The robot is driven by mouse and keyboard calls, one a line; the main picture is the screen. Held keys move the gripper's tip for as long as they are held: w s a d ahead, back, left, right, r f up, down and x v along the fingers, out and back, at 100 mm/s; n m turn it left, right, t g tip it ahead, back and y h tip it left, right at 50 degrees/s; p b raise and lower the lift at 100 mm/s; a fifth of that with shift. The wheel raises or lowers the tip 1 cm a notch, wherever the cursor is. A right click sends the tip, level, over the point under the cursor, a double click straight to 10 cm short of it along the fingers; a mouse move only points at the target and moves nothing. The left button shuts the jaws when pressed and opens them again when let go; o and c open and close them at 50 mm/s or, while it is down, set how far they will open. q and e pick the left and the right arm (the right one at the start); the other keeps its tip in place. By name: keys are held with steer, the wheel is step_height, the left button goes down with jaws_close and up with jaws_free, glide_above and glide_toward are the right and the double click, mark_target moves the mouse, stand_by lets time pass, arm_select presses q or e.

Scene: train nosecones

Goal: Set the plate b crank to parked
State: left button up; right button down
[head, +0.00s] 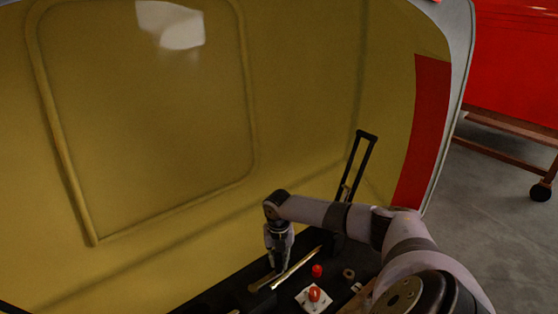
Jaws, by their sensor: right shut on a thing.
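My right gripper (277,271) points down at the dark bench below the yellow nosecone. It is shut on a thin brass-coloured bar (298,265) that slants up to the right; its fingertips are small and dark here. I cannot tell whether this bar is the plate b crank. A white plate (305,304) with a red-orange knob (314,294) lies just right of the gripper, apart from it. No label for plate b is readable. My left gripper is not in view.
A red cap (317,270) and a small tan ring (349,273) sit behind the white plate. A black upright frame (367,160) stands at the back of the bench. The yellow nosecone (150,130) walls off the far side. A wooden trolley (505,134) stands at the right.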

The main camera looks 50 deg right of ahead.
steer(key=shift+w+r, duration=0.1)
steer(key=shift+w, duration=0.05)
steer(key=c, duration=1.4)
jaws_free()
steer(key=shift+c, duration=0.2)
step_height(320, 180, up, 12)
